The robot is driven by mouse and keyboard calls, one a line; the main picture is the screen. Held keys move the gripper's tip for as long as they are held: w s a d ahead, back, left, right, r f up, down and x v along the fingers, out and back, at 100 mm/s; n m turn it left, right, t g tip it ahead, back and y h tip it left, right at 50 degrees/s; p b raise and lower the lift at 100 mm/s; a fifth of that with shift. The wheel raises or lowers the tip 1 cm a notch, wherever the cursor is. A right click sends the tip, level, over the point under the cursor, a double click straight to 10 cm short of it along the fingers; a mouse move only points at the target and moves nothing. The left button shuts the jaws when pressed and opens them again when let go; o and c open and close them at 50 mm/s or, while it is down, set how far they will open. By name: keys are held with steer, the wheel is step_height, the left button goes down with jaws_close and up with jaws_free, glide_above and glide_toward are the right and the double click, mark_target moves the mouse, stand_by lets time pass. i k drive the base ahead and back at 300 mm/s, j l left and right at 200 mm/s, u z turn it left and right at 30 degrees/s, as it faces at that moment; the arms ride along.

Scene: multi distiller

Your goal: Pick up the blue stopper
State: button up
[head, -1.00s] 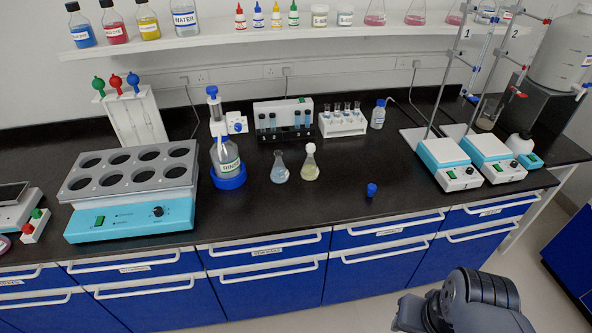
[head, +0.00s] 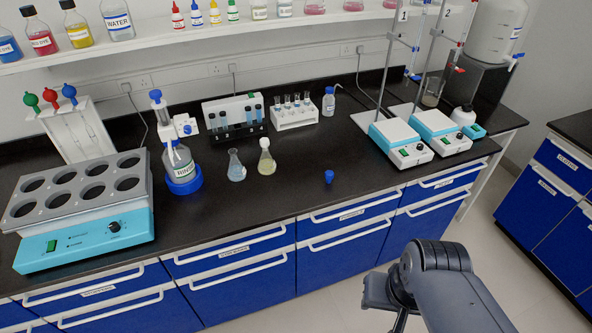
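The blue stopper (head: 329,176) stands alone on the black bench top, near the front edge and right of the two flasks. My dark grey arm shows at the lower right, in front of the blue drawers and below the bench edge. Its end is low and well apart from the stopper. The fingers are not clearly seen, so I cannot tell their state.
Two flasks, one with bluish content (head: 236,168) and one with yellowish content and a white stopper (head: 266,160), stand left of the stopper. A hot plate stirrer (head: 401,143) is to its right. The bench (head: 290,195) around the stopper is clear.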

mark_target(328, 175)
steer(key=i+l+u, duration=0.35)
steer(key=i, duration=0.25)
steer(key=i+l+u, duration=0.4)
steer(key=i+l, duration=0.1)
steer(key=l, duration=0.05)
